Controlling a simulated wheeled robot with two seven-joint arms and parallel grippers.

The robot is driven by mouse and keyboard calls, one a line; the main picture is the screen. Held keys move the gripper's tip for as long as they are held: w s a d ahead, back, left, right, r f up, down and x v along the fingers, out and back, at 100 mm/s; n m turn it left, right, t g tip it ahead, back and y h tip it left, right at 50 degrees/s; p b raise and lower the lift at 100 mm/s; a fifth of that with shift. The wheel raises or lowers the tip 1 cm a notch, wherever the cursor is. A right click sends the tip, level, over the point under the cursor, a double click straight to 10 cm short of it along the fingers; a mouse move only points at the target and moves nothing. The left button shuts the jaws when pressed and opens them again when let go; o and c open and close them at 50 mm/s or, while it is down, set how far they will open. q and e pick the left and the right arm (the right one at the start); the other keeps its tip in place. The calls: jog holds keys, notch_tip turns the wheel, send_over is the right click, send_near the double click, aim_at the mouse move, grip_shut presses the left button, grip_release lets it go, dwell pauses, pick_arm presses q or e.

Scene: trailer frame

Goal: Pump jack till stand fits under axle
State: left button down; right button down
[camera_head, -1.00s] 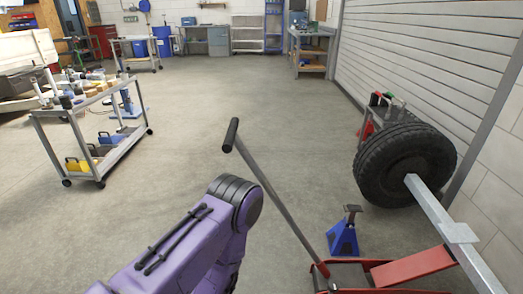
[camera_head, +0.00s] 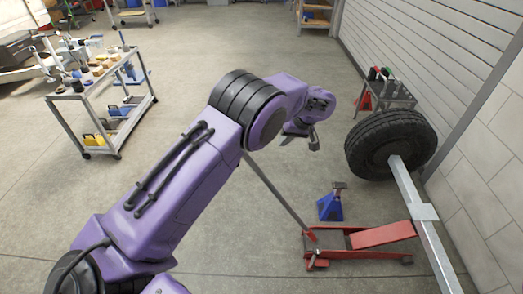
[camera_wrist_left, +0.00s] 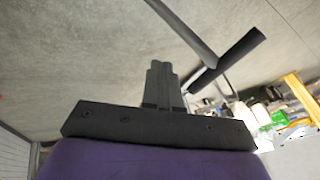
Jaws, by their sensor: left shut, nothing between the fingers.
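The red floor jack (camera_head: 385,235) stands on the floor at the lower right under the grey axle beam (camera_head: 425,215). Its long grey handle (camera_head: 280,195) leans up to the left, and its top is hidden behind my left arm. In the left wrist view the handle's black grip (camera_wrist_left: 240,52) is beside and beyond my fingers. The blue jack stand (camera_head: 330,206) stands on the floor behind the jack, apart from the axle. My left gripper (camera_head: 301,139) is shut and empty near the handle's upper end; its fingers also show in the left wrist view (camera_wrist_left: 160,75). My right gripper is not in view.
A black tire (camera_head: 385,140) is on the axle's far end, near the shuttered wall. A small stand with red and green-handled items (camera_head: 385,92) is behind it. A tool cart (camera_head: 100,105) stands at the left. The floor between is clear.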

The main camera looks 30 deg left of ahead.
pick_arm(q)
jog(key=shift+f, duration=0.15)
jog(key=p, duration=0.4)
send_over(261, 171)
jog(key=w, duration=0.1)
jog(key=f, duration=1)
jog(key=shift+d, duration=0.25)
jog(key=shift+s+a+f, duration=0.25)
jog(key=shift+s+f, duration=0.05)
jog(key=shift+f, duration=0.1)
jog(key=shift+f, duration=0.1)
